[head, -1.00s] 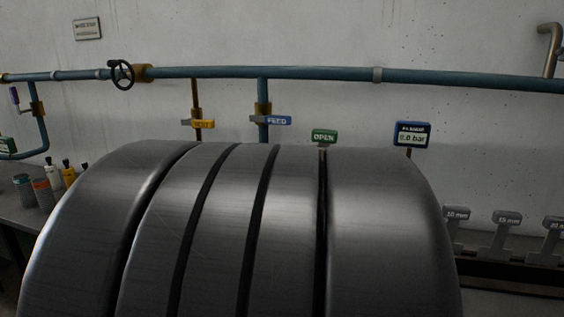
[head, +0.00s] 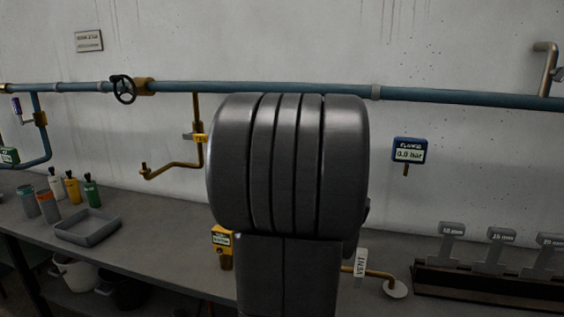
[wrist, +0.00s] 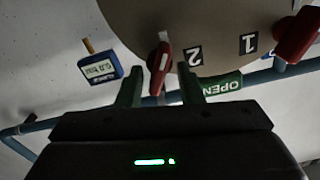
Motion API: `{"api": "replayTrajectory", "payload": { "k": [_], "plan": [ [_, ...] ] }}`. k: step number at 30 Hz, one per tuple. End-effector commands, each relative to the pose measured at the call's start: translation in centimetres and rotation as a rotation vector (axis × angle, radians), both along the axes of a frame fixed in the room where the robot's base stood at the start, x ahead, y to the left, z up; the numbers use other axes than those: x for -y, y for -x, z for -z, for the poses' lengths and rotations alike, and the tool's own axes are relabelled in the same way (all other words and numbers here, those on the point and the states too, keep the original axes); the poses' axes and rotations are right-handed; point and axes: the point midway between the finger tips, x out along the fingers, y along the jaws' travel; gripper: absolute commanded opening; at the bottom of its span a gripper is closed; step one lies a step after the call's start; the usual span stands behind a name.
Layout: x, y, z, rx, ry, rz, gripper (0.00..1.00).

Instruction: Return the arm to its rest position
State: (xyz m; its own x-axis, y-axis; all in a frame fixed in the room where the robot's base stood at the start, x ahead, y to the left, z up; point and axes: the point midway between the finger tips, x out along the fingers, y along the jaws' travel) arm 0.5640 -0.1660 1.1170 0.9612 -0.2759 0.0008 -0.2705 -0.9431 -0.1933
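My gripper (wrist: 159,82) shows in the wrist view with its two green fingers apart and nothing held between them. A red handle marked with a white stripe (wrist: 158,68) appears in the gap beyond the fingertips, on a tan round plate (wrist: 190,22); I cannot tell whether they touch. In the head view my dark ridged arm (head: 288,165) fills the middle and hides the gripper and part of the wall behind it.
A blue pipe (head: 215,87) with a black handwheel (head: 124,90) crosses the wall. The grey bench (head: 165,208) holds bottles (head: 73,188) and a tray (head: 88,227) at left. A gauge reading 0.0 bar (head: 409,151) and a rack (head: 480,282) are at right.

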Motion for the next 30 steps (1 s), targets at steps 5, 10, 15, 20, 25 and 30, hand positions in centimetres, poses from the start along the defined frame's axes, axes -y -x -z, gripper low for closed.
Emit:
{"api": "replayTrajectory", "payload": {
  "k": [5,10,15,20,25,30],
  "plan": [
    [-0.06,-0.03,-0.44,-0.033,0.104,0.0,0.34],
    [-0.11,-0.04,-0.4,-0.06,0.199,0.0,0.34],
    [-0.14,-0.02,-0.23,-0.082,0.272,-0.001,0.34],
    [-0.16,-0.03,-0.11,-0.091,0.311,0.0,0.34],
    [-0.17,-0.04,-0.02,-0.093,0.325,0.0,0.34],
    [-0.18,-0.04,-0.01,-0.092,0.325,0.0,0.34]
  ]
}}
